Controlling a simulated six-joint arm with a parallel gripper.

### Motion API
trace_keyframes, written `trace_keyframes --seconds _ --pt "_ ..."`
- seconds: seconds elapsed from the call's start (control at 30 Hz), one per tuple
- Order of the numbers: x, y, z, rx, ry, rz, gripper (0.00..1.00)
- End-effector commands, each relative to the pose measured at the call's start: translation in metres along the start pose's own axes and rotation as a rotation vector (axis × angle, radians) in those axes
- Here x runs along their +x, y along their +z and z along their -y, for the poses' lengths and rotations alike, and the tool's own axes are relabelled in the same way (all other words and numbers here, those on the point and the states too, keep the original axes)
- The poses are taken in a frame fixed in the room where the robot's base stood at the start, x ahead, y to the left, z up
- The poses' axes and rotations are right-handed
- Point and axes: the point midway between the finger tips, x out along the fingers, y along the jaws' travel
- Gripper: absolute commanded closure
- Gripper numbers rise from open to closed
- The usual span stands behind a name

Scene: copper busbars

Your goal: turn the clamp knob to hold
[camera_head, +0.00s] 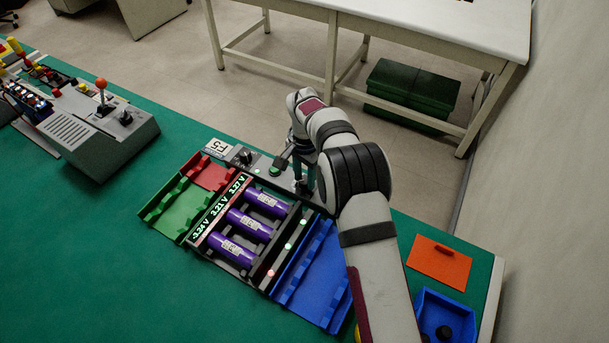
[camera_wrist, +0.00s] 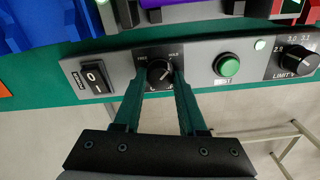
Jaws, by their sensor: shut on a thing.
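The clamp knob (camera_wrist: 160,72) is a black round knob on the grey control panel, between the labels FREE and HOLD. My gripper (camera_wrist: 159,80) has its two dark green fingers on either side of the knob and is shut on it. The fingers hide part of the knob's sides. A pale mark shows on the knob's face, but its exact setting is hard to tell. In the head view my gripper (camera_head: 303,182) is down at the panel's right end, and my arm hides the knob there.
Beside the knob are a black rocker switch (camera_wrist: 94,76), a green button (camera_wrist: 227,65) and a LIMIT knob (camera_wrist: 298,62). In the head view, purple cells (camera_head: 249,223) lie in a rack with voltage displays. Green (camera_head: 172,207), red and blue (camera_head: 312,270) trays flank it.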

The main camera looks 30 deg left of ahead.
Motion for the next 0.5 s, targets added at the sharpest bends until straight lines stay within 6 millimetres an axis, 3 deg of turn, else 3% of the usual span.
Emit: trace_keyframes --seconds 0.3,0.33,0.5 --pt "-0.0002 0.0005 -0.0002 0.004 0.001 0.002 1.00" --pt "-0.0002 0.0005 -0.0002 0.004 0.001 0.002 0.58" --pt "-0.0001 0.0003 -0.0001 0.002 0.000 0.001 0.30"
